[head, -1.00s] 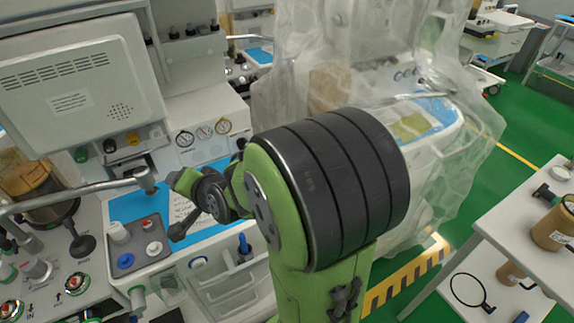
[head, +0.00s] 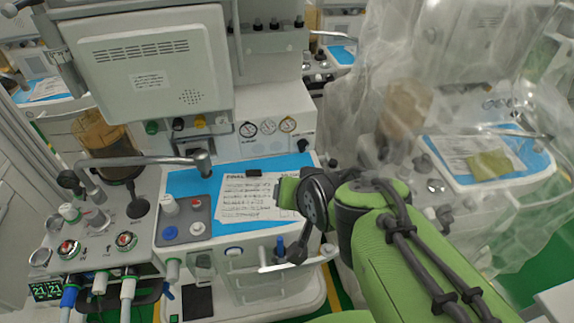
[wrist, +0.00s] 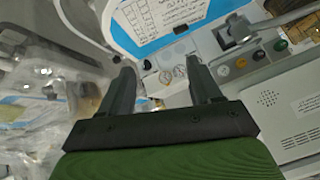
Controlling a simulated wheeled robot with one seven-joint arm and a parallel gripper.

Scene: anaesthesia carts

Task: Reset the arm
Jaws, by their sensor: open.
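My green arm (head: 400,235) reaches in from the lower right of the head view, in front of the anaesthesia cart. Its end is near the right edge of the cart's blue work surface (head: 195,183); the gripper's fingertips cannot be made out there. In the wrist view my gripper (wrist: 157,75) shows two dark fingers standing well apart, open and with nothing between them. Beyond the fingers are the cart's gauges and blue surface.
A printed sheet (head: 250,198) lies on the blue surface. A monitor (head: 150,65) and a metal arm (head: 140,162) stand at the left. A plastic-draped cart (head: 440,110) is at the right. Green floor shows at the lower right.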

